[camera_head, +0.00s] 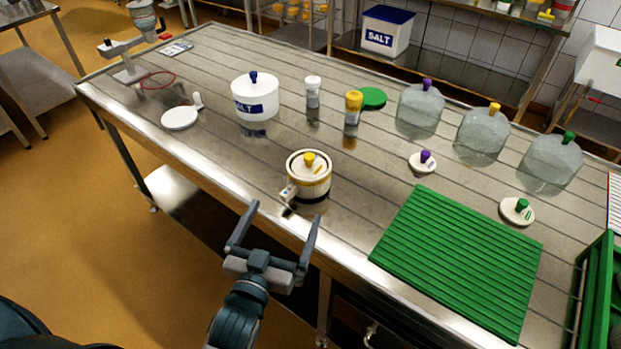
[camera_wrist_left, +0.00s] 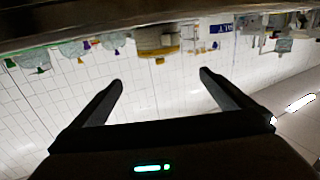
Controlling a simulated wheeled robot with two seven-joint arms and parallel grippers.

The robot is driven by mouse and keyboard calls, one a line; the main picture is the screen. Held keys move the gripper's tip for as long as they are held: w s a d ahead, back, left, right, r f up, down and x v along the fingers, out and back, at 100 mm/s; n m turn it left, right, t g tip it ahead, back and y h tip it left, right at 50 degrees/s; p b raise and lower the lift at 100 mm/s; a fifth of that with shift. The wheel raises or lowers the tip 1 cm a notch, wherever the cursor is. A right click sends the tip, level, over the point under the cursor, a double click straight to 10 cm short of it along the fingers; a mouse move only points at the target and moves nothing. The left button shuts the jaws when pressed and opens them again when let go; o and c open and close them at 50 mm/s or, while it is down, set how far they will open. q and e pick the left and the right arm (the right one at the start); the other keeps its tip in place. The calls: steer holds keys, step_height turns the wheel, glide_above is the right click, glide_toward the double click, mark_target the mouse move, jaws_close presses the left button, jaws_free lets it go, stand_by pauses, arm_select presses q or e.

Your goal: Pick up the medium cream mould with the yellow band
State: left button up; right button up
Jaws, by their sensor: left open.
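The cream mould (camera_head: 322,188) with a yellow band and a yellow knob on its lid stands upright near the table's front edge. A small white tag hangs at its left side. It also shows upside down in the left wrist view (camera_wrist_left: 152,38), ahead of the fingers. My left gripper (camera_head: 283,213) is open and empty, just off the front edge, short of the mould and apart from it. Its two fingers also show in the left wrist view (camera_wrist_left: 160,78). My right gripper is not in view.
A green ridged mat (camera_head: 455,262) lies to the right. Clear domes and small knobbed lids stand beyond it.

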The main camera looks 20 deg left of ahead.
arm_select(q)
steer(key=p, duration=0.1)
glide_toward(308, 167)
steer(key=w+p, duration=0.1)
steer(key=w, duration=0.1)
steer(key=w+r+p, duration=0.1)
steer(key=shift+w+a, duration=0.1)
steer(key=shift+w, duration=0.25)
steer(key=shift+w+f, duration=0.15)
steer(key=shift+w, duration=0.45)
steer(key=shift+w+p, duration=0.6)
steer(key=shift+w, duration=0.05)
steer(key=w, duration=0.2)
steer(key=p, duration=0.1)
steer(key=shift+w+f, duration=0.25)
steer(key=shift+w, duration=0.15)
steer(key=shift+w+f, duration=0.15)
steer(key=shift+w, duration=0.4)
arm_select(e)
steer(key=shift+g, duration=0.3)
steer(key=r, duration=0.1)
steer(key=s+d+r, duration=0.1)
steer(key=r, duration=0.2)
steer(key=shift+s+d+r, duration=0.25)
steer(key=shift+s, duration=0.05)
